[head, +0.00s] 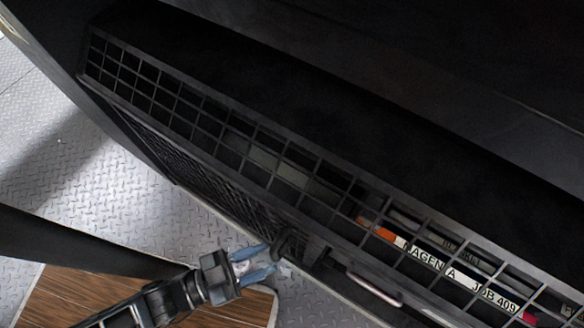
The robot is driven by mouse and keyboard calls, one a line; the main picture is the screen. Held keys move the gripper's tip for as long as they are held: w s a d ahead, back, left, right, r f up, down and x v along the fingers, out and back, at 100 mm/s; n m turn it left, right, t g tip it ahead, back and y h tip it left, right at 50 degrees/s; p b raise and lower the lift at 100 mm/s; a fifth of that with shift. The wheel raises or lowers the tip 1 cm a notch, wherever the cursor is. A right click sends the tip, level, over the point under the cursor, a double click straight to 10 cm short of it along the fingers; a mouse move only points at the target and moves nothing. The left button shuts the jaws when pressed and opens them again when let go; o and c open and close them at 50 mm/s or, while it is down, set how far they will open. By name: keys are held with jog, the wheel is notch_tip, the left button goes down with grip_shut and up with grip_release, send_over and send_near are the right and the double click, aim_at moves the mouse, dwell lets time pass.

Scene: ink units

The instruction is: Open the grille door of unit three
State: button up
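A dark unit runs diagonally across the head view, with a black grille (190,112) of square openings along it. A finer mesh panel (215,175) lies on its front side below. A pale bar handle (372,288) is at the lower right of the front. A black knob-like part (288,243) sticks out left of that handle. My gripper (270,258) has blue fingers, spread apart with a gap between them. Its fingertips are close to the black part; I cannot tell if they touch it. No unit number is readable, and the grille door appears closed.
The grey tread-plate floor (70,150) is clear at the left. A wood-patterned surface (90,295) lies under my arm at the lower left.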

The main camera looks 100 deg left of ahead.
jog(key=shift+v, duration=2.25)
jog(key=shift+w+d+r, duration=0.1)
jog(key=w+d+r+m+t+h, duration=0.1)
jog(key=w+d+r+m+h, duration=0.3)
jog(key=d, duration=0.4)
jog(key=w+d+r+m+h, duration=0.1)
jog(key=w+d+r+h, duration=0.2)
jog(key=w+d+r, duration=0.45)
jog(key=w+d+r+m+h, duration=0.15)
jog(key=d+r+h, duration=0.25)
jog(key=d+r, duration=0.85)
notch_tip(320, 180, up, 25)
jog(key=d+p, duration=0.1)
jog(key=p, duration=2.5)
jog(key=shift+d+m+g, duration=0.3)
jog(key=shift+m+g, duration=0.1)
jog(key=shift+m, duration=0.05)
jog(key=shift+s, duration=0.25)
